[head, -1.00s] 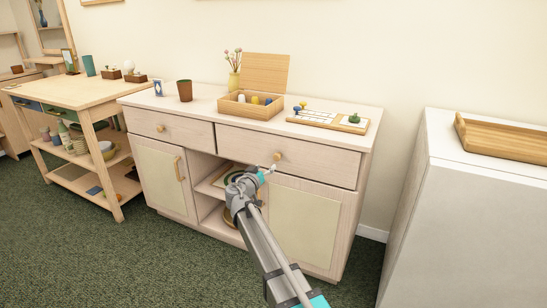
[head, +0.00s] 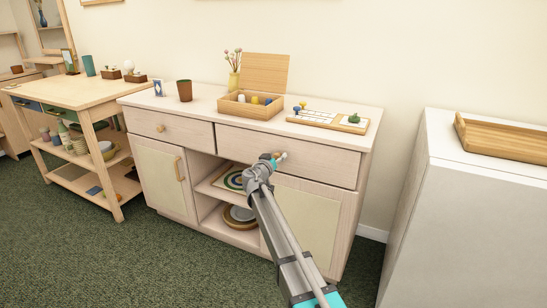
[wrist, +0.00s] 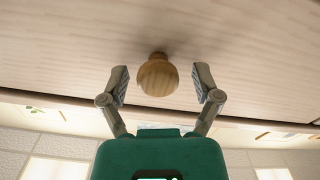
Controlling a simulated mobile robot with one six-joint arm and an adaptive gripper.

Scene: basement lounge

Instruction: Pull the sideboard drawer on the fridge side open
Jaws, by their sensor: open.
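The sideboard (head: 200,112) is pale wood with two top drawers. The wide right drawer (head: 325,167), on the side of the pale fridge (head: 480,215), is shut, its front flush with the sideboard. Its round wooden knob is mostly hidden behind my gripper (head: 276,158) in the head view. In the wrist view the knob (wrist: 157,77) sits between the two open fingers of my gripper (wrist: 161,73), with a visible gap on each side. The fingers are not closed on it. The narrower left drawer (head: 172,132) is also shut.
On the sideboard top stand an open wooden box (head: 250,107), a brown cup (head: 185,90), a vase (head: 233,82) and a board (head: 328,119). Below are cupboard doors and an open shelf with plates (head: 240,214). Green carpet in front is clear.

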